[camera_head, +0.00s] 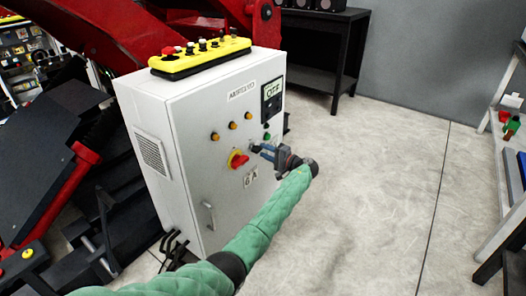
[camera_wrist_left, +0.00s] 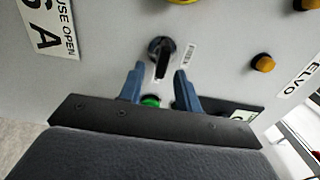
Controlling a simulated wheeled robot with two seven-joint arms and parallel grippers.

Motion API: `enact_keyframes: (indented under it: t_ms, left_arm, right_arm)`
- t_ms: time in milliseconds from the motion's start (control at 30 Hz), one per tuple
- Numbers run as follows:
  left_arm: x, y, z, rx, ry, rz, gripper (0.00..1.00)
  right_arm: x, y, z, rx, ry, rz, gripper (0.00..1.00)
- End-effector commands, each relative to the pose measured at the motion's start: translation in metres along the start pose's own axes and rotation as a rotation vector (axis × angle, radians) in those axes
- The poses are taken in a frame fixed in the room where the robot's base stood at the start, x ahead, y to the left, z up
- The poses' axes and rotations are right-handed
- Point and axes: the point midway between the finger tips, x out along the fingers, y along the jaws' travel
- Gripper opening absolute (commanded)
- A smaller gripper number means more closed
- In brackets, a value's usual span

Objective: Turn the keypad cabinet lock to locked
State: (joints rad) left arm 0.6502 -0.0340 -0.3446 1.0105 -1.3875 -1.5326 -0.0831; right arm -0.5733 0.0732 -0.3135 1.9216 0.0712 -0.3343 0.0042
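The grey-white control cabinet (camera_head: 215,115) stands left of centre in the head view. A black rotary knob (camera_wrist_left: 161,47) on its door, with a small label beside it, is the apparent lock; its handle bar points down in the wrist view. My left gripper (camera_head: 257,149) is at the door's right side. In the wrist view, the left gripper's blue fingers (camera_wrist_left: 159,72) are open, one on each side of the knob's handle, with gaps visible on both sides. In the head view the gripper largely hides the knob. My right gripper is in neither view.
A red-and-yellow rotary switch (camera_head: 238,159), amber lamps (camera_head: 233,126) and a display reading OFF (camera_head: 272,90) are on the door. A green button (camera_wrist_left: 150,101) shows between the fingers. A yellow control box (camera_head: 200,58) lies on top. The floor (camera_head: 375,190) to the right is clear.

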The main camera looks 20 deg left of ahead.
Motion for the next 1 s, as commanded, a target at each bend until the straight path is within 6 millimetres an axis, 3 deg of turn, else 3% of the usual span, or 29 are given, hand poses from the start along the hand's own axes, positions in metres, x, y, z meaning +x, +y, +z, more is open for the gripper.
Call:
enact_keyframes:
  t_ms: [200, 400, 767, 1000]
  left_arm:
    - [-0.036, -0.001, -0.001, -0.001, 0.003, 0.0, 0.34]
    - [-0.057, -0.001, -0.001, 0.0, 0.002, 0.0, 0.34]
    - [-0.059, -0.001, -0.002, -0.006, 0.007, -0.001, 0.34]
    - [-0.062, 0.008, -0.033, -0.031, 0.173, 0.052, 0.34]
  right_arm:
    - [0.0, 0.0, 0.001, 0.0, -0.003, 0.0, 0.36]
    - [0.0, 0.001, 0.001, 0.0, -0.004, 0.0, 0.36]
    - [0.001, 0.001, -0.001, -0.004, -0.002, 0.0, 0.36]
    - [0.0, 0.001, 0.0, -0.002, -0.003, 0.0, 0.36]
